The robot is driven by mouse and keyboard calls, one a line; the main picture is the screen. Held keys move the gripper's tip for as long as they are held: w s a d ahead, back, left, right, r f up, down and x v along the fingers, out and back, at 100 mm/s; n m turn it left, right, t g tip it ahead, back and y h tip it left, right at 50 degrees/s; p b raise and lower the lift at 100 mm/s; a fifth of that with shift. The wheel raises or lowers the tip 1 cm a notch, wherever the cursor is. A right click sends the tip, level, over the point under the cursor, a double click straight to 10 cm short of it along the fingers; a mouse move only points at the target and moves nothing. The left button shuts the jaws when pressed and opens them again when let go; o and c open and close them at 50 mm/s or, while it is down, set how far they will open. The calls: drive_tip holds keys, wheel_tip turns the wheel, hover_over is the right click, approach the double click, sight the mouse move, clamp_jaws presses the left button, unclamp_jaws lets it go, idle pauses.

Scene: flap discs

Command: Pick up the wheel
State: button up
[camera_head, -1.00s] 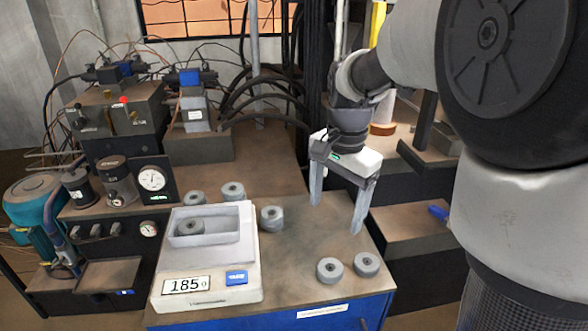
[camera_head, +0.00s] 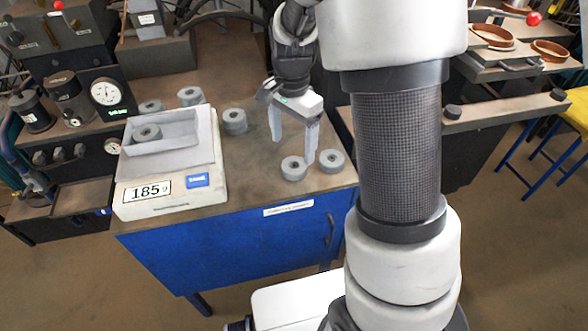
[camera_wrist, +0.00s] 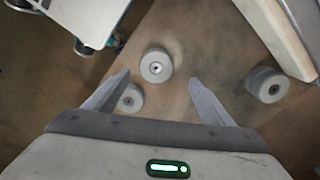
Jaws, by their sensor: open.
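Several grey wheels with dark centre holes lie on the brown bench top. Two are near the front edge: a left one (camera_head: 294,168) and a right one (camera_head: 331,161). My gripper (camera_head: 294,151) is open and empty above the bench, just behind this pair, its right finger close to them. In the wrist view, one wheel (camera_wrist: 156,66) shows between and ahead of the fingertips, and a second (camera_wrist: 131,97) is partly hidden by the left finger. Another wheel (camera_head: 235,121) stands right of the scale, and one (camera_head: 147,133) lies in the tray on the scale.
The white scale (camera_head: 205,165) reads 185 g and carries a grey tray (camera_head: 185,148). Two more wheels (camera_head: 190,96) (camera_head: 151,107) sit behind it. Gauges and hydraulic equipment (camera_head: 106,93) stand at the left. The bench has a blue cabinet front (camera_head: 240,240).

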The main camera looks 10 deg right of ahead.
sight(295, 164)
drive_tip(key=f, duration=0.4)
drive_tip(key=f+b, duration=0.1)
drive_tip(key=f, duration=0.1)
drive_tip(key=shift+s+d+f, duration=0.2)
drive_tip(key=shift+s, duration=0.15)
